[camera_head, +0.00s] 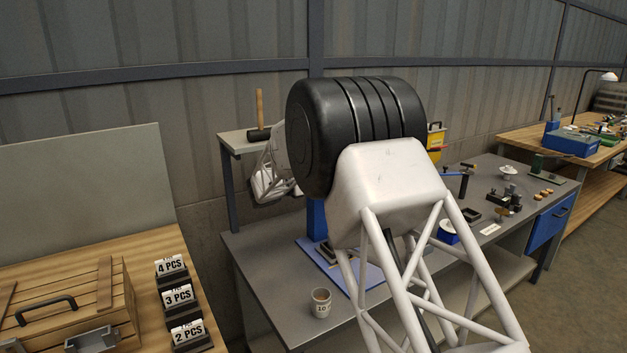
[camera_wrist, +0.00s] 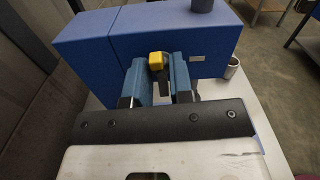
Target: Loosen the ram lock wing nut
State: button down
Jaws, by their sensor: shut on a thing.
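In the wrist view, a large blue machine body (camera_wrist: 180,40) with a dark cylinder on top fills the upper part. A small yellow piece with a dark lower part, seemingly the wing nut (camera_wrist: 157,60), sits at its near face. My gripper (camera_wrist: 163,75) has its two blue-grey fingers on either side of this piece and is shut on it. The exact contact is partly hidden, and the nut's wings cannot be told apart. In the head view, part of the blue machine (camera_head: 317,220) shows beneath my arm, which hides the gripper and the nut.
A paper cup (camera_head: 320,302) stands on the grey bench (camera_head: 265,285), close to the machine; it also shows in the wrist view (camera_wrist: 231,68). A wooden crate (camera_head: 70,305) and numbered card holders (camera_head: 178,296) are at left. Small tools and parts lie on the bench's right side.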

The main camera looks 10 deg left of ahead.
jog(key=c, duration=1.2)
grip_release()
jog(key=shift+s+a, duration=0.1)
jog(key=shift+v, duration=3.8)
